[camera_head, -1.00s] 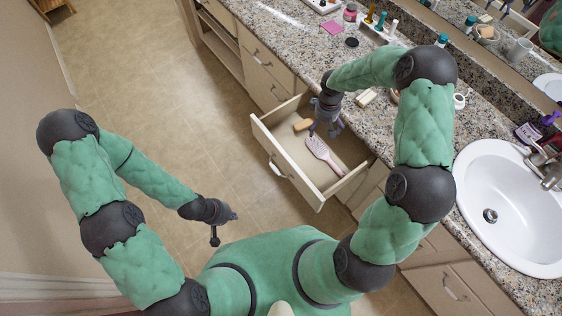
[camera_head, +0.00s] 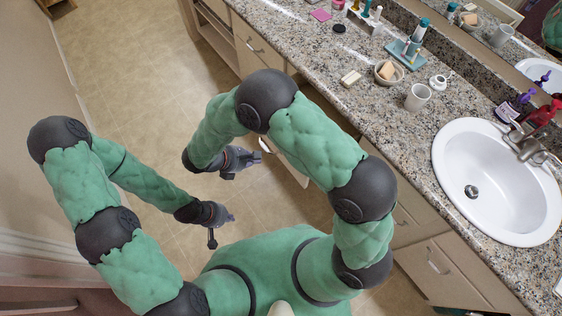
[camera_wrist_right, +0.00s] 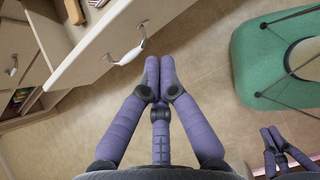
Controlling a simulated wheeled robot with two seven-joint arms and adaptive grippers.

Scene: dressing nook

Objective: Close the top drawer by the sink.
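The top drawer (camera_head: 292,165) is pulled out from the cabinet. In the head view my right arm hides most of it; a front corner and part of the handle (camera_head: 265,144) show.
The white sink (camera_head: 490,180) is at the right. The tiled floor (camera_head: 150,110) is clear before the cabinet.

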